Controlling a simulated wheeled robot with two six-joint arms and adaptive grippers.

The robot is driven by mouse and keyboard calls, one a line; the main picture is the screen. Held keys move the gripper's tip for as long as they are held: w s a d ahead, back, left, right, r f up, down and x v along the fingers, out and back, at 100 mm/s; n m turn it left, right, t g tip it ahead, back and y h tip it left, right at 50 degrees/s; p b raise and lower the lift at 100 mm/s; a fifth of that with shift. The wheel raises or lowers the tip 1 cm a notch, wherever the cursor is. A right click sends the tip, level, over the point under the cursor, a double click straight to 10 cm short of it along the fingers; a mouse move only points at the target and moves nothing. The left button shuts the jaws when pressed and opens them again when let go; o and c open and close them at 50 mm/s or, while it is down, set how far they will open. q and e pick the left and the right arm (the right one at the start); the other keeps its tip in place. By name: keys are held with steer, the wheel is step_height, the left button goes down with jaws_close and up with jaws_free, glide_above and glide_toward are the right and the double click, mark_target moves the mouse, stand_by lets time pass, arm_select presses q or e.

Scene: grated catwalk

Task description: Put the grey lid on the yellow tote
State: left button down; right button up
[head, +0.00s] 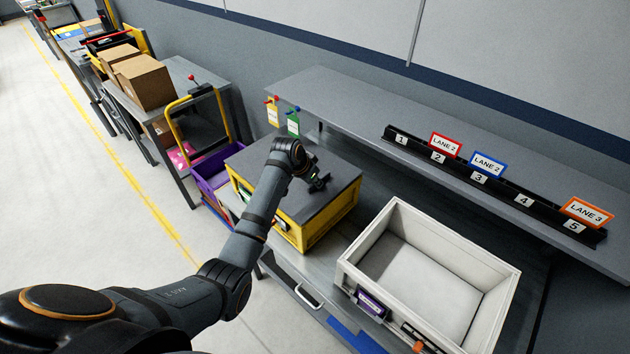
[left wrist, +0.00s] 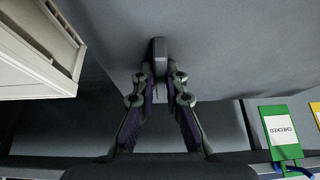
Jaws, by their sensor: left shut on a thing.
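The yellow tote (head: 328,224) stands on the grey bench, left of the white tote. The flat grey lid (head: 338,172) lies over its top and hides the inside. The lid's edges look roughly in line with the tote's walls; I cannot tell whether it is fully seated. My left gripper (head: 319,184) is above the lid's middle, shut on its handle. In the left wrist view the fingers close on the dark handle (left wrist: 159,56), with the lid's grey surface (left wrist: 230,45) around it. My right gripper is not in view.
An open, empty white tote (head: 458,237) stands on the bench at right. A shelf (head: 350,95) with numbered lane signs runs behind, with a yellow and a green tag (head: 293,122) hanging from it. A purple crate (head: 208,172) and a cart with cardboard boxes (head: 145,82) are at left.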

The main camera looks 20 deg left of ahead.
arm_select(q)
steer(key=shift+r, duration=0.1)
stand_by(0.3)
steer(key=shift+f, duration=0.55)
stand_by(1.7)
steer(key=c, duration=0.9)
jaws_free()
steer(key=shift+f, duration=0.1)
steer(key=shift+c, duration=0.2)
steer(key=shift+r, duration=3.6)
steer(key=shift+s+f, duration=0.1)
